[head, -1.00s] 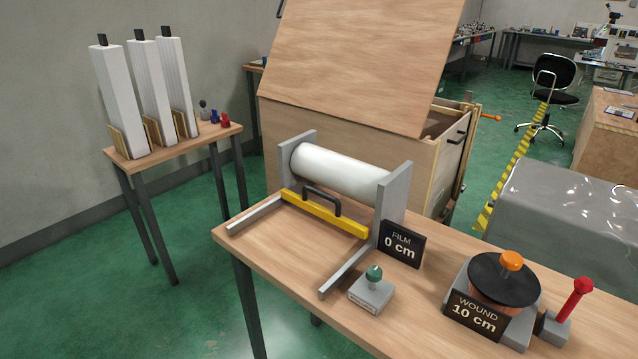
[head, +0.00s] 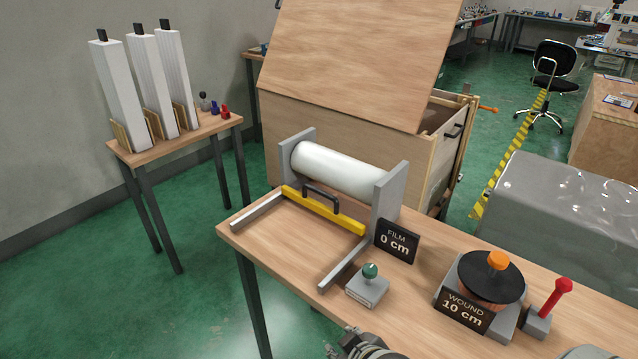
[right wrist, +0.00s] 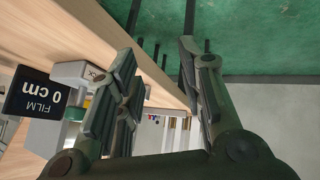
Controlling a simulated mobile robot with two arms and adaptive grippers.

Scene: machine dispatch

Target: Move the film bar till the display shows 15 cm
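The film bar is a yellow bar (head: 322,210) with a black handle (head: 320,194). It lies across the roll end of the grey side rails, just in front of the white film roll (head: 345,168). The black display (head: 396,242) reads "FILM 0 cm"; it also shows upside down in the right wrist view (right wrist: 36,95). My right gripper (right wrist: 163,85) is open with nothing between its fingers, by the table's front edge. A dark gripper part (head: 360,342), apparently of my right arm, enters the head view's bottom edge, apart from the bar. My left gripper is not in view.
A green knob on a grey box (head: 369,285) stands beside the right rail. Further right are a winder (head: 490,280) with a "WOUND 10 cm" display (head: 465,309) and a red lever (head: 555,298). The wooden tabletop (head: 300,245) between the rails is clear.

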